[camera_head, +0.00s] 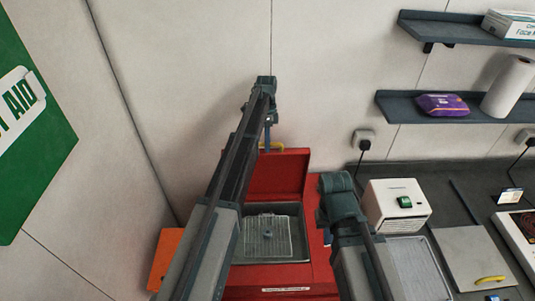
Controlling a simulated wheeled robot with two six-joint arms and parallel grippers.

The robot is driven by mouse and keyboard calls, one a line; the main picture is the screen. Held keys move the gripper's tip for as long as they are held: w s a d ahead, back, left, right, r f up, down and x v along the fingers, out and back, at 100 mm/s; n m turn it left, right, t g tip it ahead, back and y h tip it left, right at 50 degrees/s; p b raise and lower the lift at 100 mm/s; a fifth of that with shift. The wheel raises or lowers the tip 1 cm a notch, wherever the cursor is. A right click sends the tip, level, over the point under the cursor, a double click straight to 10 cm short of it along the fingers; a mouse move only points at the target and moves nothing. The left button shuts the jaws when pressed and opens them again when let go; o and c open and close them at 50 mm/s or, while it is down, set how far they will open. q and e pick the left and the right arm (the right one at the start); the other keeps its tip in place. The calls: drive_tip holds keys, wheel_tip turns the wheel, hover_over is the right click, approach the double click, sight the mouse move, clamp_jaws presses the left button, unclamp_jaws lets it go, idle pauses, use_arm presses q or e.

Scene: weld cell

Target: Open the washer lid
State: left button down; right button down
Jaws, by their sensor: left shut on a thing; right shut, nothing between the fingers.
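The red washer (318,262) stands below, with a grey basin holding a wire basket (266,238). Its red lid (279,172) stands raised at the back of the basin, up near the wall. A yellow handle (274,146) sits at the lid's top edge. My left gripper (267,140) reaches up to that edge and is shut on the handle; the forearm hides the lid's left part. My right gripper (326,238) is shut and empty at the washer's right side, mostly hidden by its own wrist.
Two wall shelves (420,107) hang at upper right. An orange object (167,258) is at left.

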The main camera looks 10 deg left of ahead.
use_arm(q)
drive_tip(key=shift+w+a+f, duration=0.1)
drive_tip(key=shift+w+a, duration=0.2)
drive_tip(key=shift+w, duration=0.7)
drive_tip(key=shift+w+a, duration=0.25)
drive_tip(key=shift+w, duration=0.7)
drive_tip(key=c, duration=0.8)
unclamp_jaws()
drive_tip(key=shift+s, duration=0.1)
